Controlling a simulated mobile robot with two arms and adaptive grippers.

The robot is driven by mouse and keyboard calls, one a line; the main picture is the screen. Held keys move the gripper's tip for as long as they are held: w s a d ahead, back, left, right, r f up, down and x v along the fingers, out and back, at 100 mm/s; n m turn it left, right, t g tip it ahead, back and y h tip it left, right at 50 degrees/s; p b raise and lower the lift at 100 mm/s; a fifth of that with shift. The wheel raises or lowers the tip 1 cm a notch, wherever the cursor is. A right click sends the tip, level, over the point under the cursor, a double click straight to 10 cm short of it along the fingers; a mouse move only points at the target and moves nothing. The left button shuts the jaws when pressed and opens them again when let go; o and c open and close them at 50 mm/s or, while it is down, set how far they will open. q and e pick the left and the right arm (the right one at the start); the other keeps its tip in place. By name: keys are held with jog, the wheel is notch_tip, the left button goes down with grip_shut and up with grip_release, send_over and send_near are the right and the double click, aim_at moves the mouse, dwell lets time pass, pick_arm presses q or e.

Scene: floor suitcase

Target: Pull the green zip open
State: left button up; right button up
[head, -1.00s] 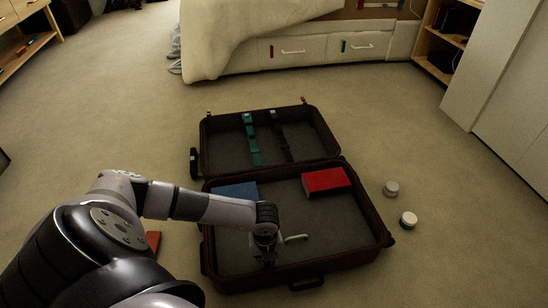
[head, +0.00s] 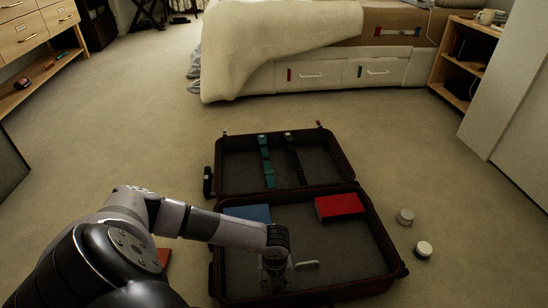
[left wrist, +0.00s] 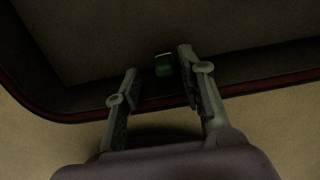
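The open suitcase (head: 386,237) lies on the carpet, its lid (head: 215,160) folded back away from me. My left gripper (head: 274,286) points down over the near part of the suitcase in the head view. In the left wrist view, the left gripper (left wrist: 158,64) has its two fingers spread apart. A small green piece (left wrist: 163,66), seemingly the green zip's pull, shows between the fingertips, nearer the right one, by the dark suitcase rim (left wrist: 75,115). Whether a finger touches it I cannot tell. In the head view I cannot make it out. My right gripper is out of view.
A red box (head: 340,206), a blue item (head: 250,213) and a small white handle-like piece (head: 307,264) are in the suitcase. Teal (head: 267,165) and black (head: 297,165) straps lie in the lid. Two round white-topped items (head: 405,216) (head: 423,249) stand on the carpet right.

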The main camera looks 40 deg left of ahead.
pick_arm(q)
notch_tip(320, 180, up, 11)
jog(key=shift+r, duration=0.2)
dwell(0.6)
